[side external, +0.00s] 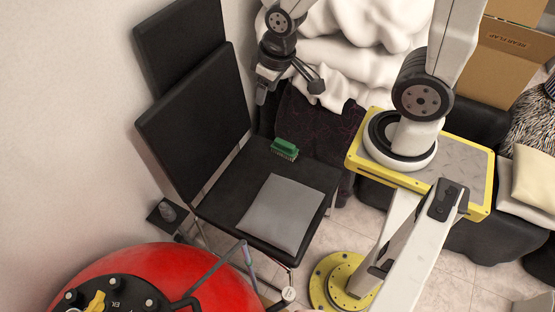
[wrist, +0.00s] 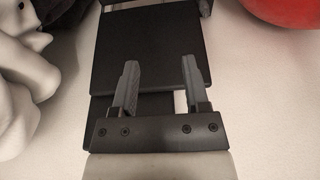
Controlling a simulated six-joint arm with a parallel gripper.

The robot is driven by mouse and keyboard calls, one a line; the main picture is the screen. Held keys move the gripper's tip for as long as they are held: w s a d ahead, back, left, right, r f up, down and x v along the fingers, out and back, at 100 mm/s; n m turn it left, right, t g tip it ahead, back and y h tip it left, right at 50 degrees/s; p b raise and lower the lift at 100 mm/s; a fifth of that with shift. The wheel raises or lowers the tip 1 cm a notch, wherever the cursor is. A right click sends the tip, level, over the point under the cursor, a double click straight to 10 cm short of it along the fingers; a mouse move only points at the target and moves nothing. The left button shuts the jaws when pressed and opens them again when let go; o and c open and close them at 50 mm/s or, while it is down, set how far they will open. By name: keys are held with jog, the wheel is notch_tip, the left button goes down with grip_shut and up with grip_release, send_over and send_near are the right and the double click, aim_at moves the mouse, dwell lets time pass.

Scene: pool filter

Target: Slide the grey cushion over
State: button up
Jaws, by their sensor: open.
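The grey cushion (side external: 277,213) is a flat square lying on the front part of a black chair seat (side external: 227,197) in the side external view. My gripper (side external: 289,92) is open and empty, high above the back of the seat, beside the chair's backrest and well apart from the cushion. In the wrist view my gripper (wrist: 158,72) shows two grey fingers spread apart with nothing between them, over black chair panels (wrist: 150,45). I cannot make out the cushion in the wrist view.
A green brush (side external: 285,149) lies on the seat behind the cushion. A red round tank (side external: 190,272) stands in front of the chair. A second black backrest (side external: 180,40) is behind the first. White draped fabric (side external: 350,50) bulges near my gripper. Cardboard boxes (side external: 505,55) stand at right.

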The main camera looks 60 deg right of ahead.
jog(key=shift+f, duration=0.15)
grip_shut()
notch_tip(320, 180, down, 24)
jog(key=s+r+g, duration=0.1)
jog(key=s+f+g, duration=0.1)
jog(key=s+f, duration=1.7)
jog(key=s, duration=0.1)
jog(key=shift+s+f+g, duration=0.2)
jog(key=shift+g, duration=0.1)
